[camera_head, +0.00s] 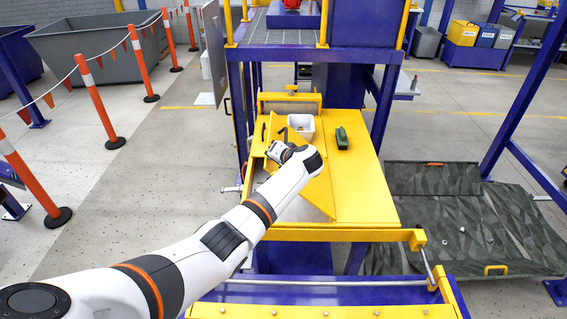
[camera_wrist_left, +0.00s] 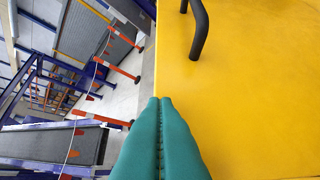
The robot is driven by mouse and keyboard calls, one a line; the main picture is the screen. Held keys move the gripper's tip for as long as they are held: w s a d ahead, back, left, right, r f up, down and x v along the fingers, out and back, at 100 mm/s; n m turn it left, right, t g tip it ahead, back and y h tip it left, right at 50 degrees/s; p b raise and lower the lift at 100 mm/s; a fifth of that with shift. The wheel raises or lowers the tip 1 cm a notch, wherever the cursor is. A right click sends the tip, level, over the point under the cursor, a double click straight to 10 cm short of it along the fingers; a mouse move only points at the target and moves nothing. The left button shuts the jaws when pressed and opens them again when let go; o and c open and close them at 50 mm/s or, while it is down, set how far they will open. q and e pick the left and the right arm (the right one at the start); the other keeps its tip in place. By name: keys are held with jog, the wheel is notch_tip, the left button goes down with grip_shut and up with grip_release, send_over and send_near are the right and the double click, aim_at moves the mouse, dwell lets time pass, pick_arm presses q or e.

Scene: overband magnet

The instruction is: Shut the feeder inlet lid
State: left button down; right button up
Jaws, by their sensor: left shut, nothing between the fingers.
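The feeder inlet lid (camera_head: 319,192) is a yellow panel standing tilted on the yellow feeder top (camera_head: 368,190), with a pale opening showing beside it, so it looks open. My left arm covers part of it. My left gripper (camera_head: 282,137) is near the lid's far end; its fingertips are small and partly hidden there. In the left wrist view, the teal fingers of this gripper (camera_wrist_left: 161,99) are shut together and empty, beside a broad yellow surface. A black bar handle (camera_wrist_left: 200,28) stands on that surface, ahead and to the right, apart from the fingers. My right gripper is not in view.
Blue posts (camera_head: 385,100) frame the feeder. Orange barrier posts (camera_head: 98,105) stand at left; dark mats (camera_head: 440,215) lie at right.

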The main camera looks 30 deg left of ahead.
pick_arm(q)
jog(key=s+a+f+n+h+b, duration=0.1)
jog(key=s+a+f+h+b, duration=0.1)
jog(key=a+f, duration=0.3)
jog(key=s+a+f+n+t+h+b, duration=0.1)
jog(key=a+f+b, duration=0.3)
jog(key=f, duration=1)
jog(key=shift+s+a+n+h+b, duration=0.4)
jog(key=shift+s+a+h, duration=0.3)
jog(key=shift+s, duration=0.2)
